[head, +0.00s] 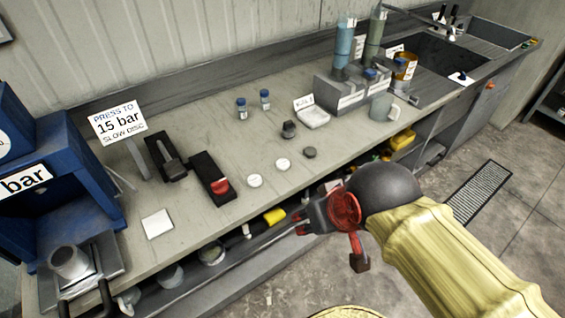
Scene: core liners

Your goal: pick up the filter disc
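Two small white round discs lie flat on the bench, one at the left (255,180) and one a little right and farther back (282,164). A dark grey round piece (309,152) lies just right of them. I cannot tell for certain which of these is the filter disc. My gripper (329,242), dark with red parts, hangs in front of the bench edge, to the right of and nearer than the discs, touching none of them. Its fingers look spread apart, with nothing seen between them.
A black tray with a red piece (211,178) and a white square (157,223) lie left of the discs. A small dark object (289,129), two vials (253,106) and a white dish (312,112) stand behind. A blue press (60,160) fills the left; a mug (380,107) stands right.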

